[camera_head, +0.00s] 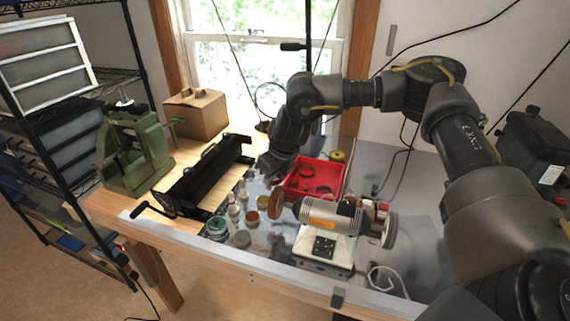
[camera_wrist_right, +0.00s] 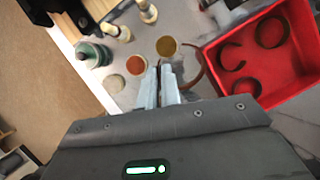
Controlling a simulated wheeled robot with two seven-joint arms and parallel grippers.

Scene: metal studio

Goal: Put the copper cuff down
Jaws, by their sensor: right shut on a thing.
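My right gripper (camera_head: 268,170) hangs over the workbench, just left of the red tray (camera_head: 322,163). In the right wrist view its two fingers (camera_wrist_right: 162,88) are closed together. A copper-brown curved band, the copper cuff (camera_wrist_right: 190,70), shows at the fingers' right side, and the fingers are shut on it. Part of it is hidden behind the fingers. My left gripper is not in view.
Several small jars and bottles (camera_head: 241,238) stand below the gripper. A bench grinder or polisher (camera_head: 325,213) stands in front of the tray. A black metal bender (camera_head: 205,180), a green press (camera_head: 130,155) and a cardboard box (camera_head: 195,113) are left.

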